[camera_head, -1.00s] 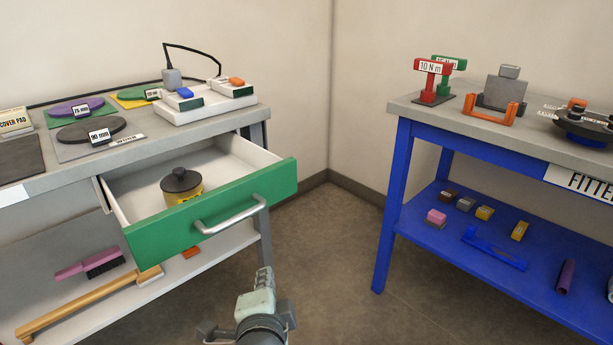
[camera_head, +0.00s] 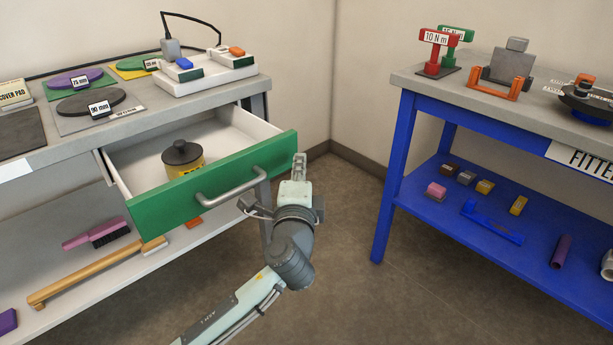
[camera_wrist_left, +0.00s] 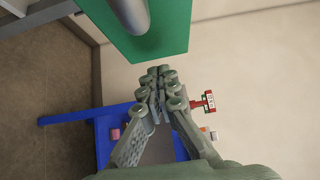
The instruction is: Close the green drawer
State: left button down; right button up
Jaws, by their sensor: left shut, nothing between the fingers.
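The green drawer (camera_head: 157,219) stands pulled out under the grey worktop on the left. It has a grey bar handle (camera_head: 231,193) and holds a yellow tin with a dark lid (camera_head: 182,157). My left gripper (camera_head: 299,161) is shut and empty, just beside the right end of the drawer front. In the left wrist view the shut fingers (camera_wrist_left: 163,80) lie close to the edge of the green front (camera_wrist_left: 165,30), with the handle (camera_wrist_left: 135,15) near the top. I cannot tell whether they touch the front. My right gripper is not in view.
A blue table (camera_head: 405,150) with a grey top stands on the right. Bare floor (camera_head: 345,220) lies between it and the drawer unit. A pink brush (camera_head: 97,234) and a wooden-handled tool (camera_head: 90,275) lie on the shelf below the drawer.

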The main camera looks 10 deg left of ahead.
aim_at(238, 119)
pick_arm(q)
jog(key=shift+w+a, duration=0.45)
jog(key=shift+a, duration=0.15)
jog(key=shift+w+a, duration=0.1)
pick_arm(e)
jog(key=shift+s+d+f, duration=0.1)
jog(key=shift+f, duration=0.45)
pick_arm(q)
jog(key=shift+a, duration=0.1)
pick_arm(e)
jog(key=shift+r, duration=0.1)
